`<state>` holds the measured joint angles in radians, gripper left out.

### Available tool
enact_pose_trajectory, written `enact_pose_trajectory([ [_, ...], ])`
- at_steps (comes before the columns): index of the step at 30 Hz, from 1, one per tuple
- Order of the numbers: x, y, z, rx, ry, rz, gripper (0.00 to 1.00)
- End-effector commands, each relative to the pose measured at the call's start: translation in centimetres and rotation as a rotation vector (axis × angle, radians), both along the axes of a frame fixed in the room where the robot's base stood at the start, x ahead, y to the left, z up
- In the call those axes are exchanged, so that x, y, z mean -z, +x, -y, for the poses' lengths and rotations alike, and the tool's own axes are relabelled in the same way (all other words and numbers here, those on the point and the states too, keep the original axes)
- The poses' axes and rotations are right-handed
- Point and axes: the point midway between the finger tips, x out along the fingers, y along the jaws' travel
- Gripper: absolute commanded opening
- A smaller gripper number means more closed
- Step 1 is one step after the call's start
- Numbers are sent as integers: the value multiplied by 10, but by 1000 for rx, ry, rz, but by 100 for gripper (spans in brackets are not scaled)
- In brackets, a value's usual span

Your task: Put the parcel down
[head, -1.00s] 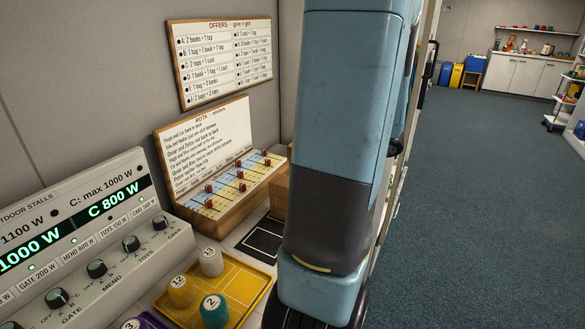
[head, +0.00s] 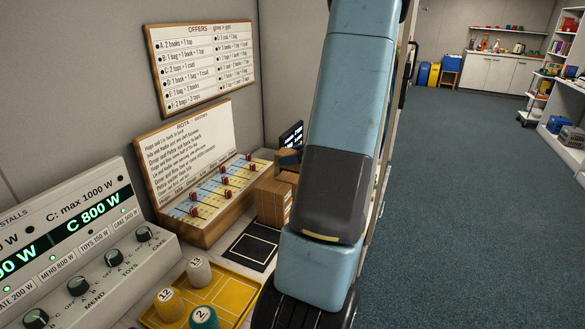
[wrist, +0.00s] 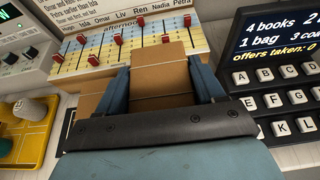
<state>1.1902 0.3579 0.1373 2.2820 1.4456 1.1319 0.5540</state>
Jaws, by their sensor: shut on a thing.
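The parcel, a brown cardboard box (wrist: 160,72) with a pale string or seam line, sits between the two blue fingers of my gripper (wrist: 165,85) in the wrist view. My gripper is shut on it. In the head view my gripper (head: 289,158) shows only in part behind my arm, with brown cardboard (head: 288,177) just below it. The parcel's underside is hidden, so I cannot tell whether it touches anything.
Another brown box (head: 273,203) stands on the counter beside the rota board (head: 190,150). A black mat with a white outline (head: 250,247) lies in front of it, bare where visible. A yellow tray (head: 235,285) holds numbered pegs. A lettered keypad (wrist: 275,100) is on the right.

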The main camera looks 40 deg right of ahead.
Motion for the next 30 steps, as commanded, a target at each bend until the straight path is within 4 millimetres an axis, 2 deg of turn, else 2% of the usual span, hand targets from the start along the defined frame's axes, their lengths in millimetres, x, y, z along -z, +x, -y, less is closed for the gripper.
enact_pose_trajectory([
  [3,12,8,6,1,2,0,33],
  [14,28,17,15,0,1,1,33],
  [21,55,17,13,0,2,0,33],
  [30,56,17,14,0,0,1,33],
])
